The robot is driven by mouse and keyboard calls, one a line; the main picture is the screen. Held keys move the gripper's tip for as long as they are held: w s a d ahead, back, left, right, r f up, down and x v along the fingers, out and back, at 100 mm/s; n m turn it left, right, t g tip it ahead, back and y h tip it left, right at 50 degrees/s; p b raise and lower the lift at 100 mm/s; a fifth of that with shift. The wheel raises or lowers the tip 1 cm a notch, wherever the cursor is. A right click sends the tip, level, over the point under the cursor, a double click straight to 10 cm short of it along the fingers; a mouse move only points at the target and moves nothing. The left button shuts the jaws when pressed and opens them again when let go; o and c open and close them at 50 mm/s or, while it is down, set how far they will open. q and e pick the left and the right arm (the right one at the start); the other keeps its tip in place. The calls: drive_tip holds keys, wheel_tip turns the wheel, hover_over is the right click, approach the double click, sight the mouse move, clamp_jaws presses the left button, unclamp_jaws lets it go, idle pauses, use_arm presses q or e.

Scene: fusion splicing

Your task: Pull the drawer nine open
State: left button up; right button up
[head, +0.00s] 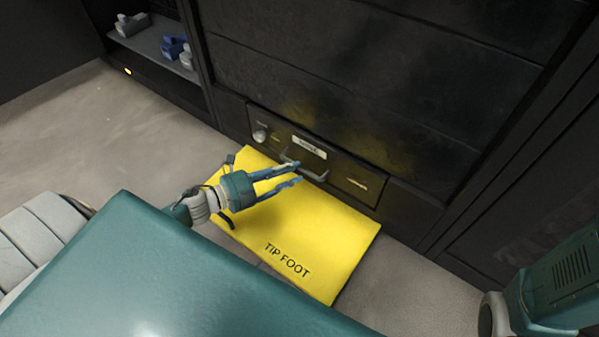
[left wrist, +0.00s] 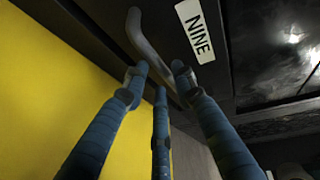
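Drawer nine (head: 345,178) is a low, wide dark drawer at the foot of the black cabinet. Its front looks flush with the cabinet. A pale label (head: 309,147) sits above its handle (head: 315,177); in the left wrist view the label (left wrist: 195,31) reads NINE. My left gripper (head: 299,172) is in front of the handle with its fingers apart. In the left wrist view, the fingertips (left wrist: 158,78) are close to one end of the grey bar handle (left wrist: 142,38); I cannot tell whether they touch it. My right gripper is out of view.
A yellow panel marked TIP FOOT (head: 315,240) lies below and in front of the drawer, under my left gripper. A round knob (head: 260,135) is at the drawer front's left. An open shelf (head: 155,45) with small items stands at upper left. Grey floor is clear at left.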

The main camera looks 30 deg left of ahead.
sight(299, 169)
use_arm(q)
drive_tip(key=shift+b+x, duration=0.4)
drive_tip(key=shift+x, duration=1.3)
clamp_jaws()
